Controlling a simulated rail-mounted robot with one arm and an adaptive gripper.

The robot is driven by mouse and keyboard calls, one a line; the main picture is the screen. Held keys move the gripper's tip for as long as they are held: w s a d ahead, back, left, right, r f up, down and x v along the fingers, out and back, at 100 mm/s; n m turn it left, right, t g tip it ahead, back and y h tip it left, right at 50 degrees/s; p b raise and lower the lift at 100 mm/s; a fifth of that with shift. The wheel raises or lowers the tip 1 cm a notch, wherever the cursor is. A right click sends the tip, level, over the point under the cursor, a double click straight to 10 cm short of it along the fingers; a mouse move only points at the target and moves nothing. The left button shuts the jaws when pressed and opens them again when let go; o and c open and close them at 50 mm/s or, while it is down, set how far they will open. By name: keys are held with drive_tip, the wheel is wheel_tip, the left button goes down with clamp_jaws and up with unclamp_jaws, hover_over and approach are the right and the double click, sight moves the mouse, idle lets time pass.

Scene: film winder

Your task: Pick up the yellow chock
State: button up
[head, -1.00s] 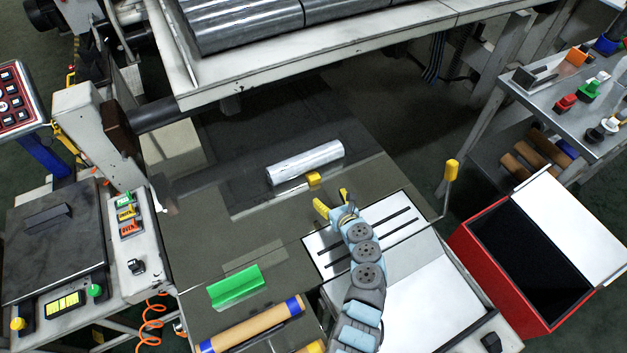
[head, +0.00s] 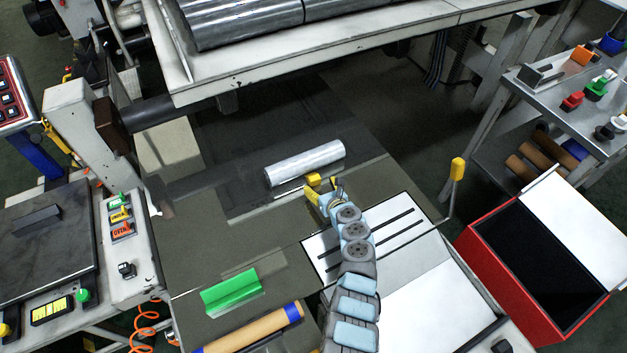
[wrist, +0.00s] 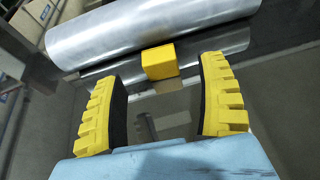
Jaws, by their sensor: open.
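The yellow chock (head: 313,180) is a small block on the dark table, against the near side of a silver film roll (head: 305,163). In the wrist view the chock (wrist: 159,62) lies just beyond the fingertips, between their lines, in front of the roll (wrist: 150,35). My gripper (head: 324,192) is open and empty, its yellow fingers right at the near side of the chock. In the wrist view the open fingers (wrist: 163,85) stand apart on either side with bare table between them. The chock's far side is hidden by the view angle.
A green angled piece (head: 231,291) and a brown roll with blue ends (head: 250,329) lie on the near table. A white slotted plate (head: 350,243) is under my arm. A yellow-tipped rod (head: 457,170) and a red bin (head: 530,270) stand to the right.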

sight(316, 181)
drive_tip(key=shift+b+x, duration=2.2)
drive_tip(key=shift+x, duration=0.1)
drive_tip(key=shift+w+a+r, duration=0.15)
drive_tip(key=shift+w, duration=0.05)
drive_tip(key=c, duration=1.3)
